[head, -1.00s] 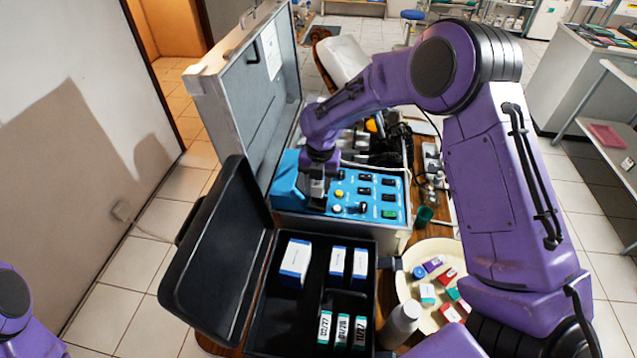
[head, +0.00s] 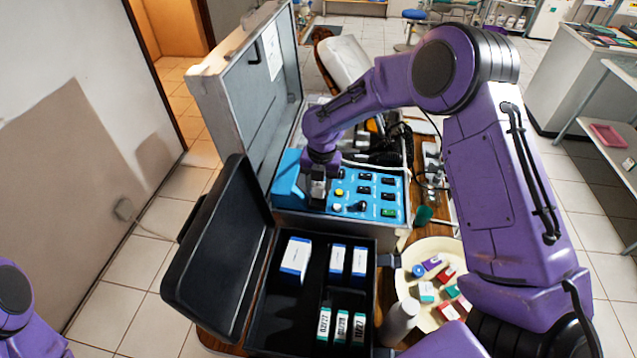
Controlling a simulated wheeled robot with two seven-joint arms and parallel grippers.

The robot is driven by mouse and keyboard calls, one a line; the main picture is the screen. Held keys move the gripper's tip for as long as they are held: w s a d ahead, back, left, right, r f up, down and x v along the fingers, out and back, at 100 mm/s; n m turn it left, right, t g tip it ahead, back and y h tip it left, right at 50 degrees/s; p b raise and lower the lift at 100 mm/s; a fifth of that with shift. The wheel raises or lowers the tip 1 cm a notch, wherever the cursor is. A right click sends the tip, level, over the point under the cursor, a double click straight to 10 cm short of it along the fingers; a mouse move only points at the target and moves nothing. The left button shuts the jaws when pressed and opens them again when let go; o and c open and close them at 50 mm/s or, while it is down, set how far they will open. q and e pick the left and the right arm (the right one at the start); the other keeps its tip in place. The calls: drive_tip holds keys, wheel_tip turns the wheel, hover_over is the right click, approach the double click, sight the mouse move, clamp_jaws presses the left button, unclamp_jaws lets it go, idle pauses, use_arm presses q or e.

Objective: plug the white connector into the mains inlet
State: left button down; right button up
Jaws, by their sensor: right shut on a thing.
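My right gripper (head: 318,192) reaches down to the left part of the blue control panel (head: 376,178) of the open metal case. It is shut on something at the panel. The white connector is not clearly visible; the gripper and wrist cover that spot. I cannot make out the mains inlet or tell whether the connector touches it. The panel carries black switches, a yellow knob, pale knobs and a green switch. Of my left arm only a purple part shows at the lower left edge; its gripper is out of view.
An open black case (head: 311,310) with several small boxes stands in front of the panel. A cream round tray (head: 450,248) with small coloured boxes and a white bottle (head: 399,322) are to its right. The metal case's raised lid (head: 240,80) stands at the left.

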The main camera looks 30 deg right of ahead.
sight(318, 193)
drive_tip(key=shift+f, duration=0.15)
drive_tip(key=shift+w+f+b, duration=0.1)
drive_tip(key=shift+f+b, duration=0.5)
drive_tip(key=shift+f, duration=0.4)
drive_tip(key=shift+f, duration=0.25)
drive_tip(key=shift+a+f, duration=0.1)
drive_tip(key=shift+f, duration=0.35)
idle(0.5)
drive_tip(key=o, duration=1.1)
drive_tip(key=shift+o, duration=0.2)
drive_tip(key=shift+r, duration=0.15)
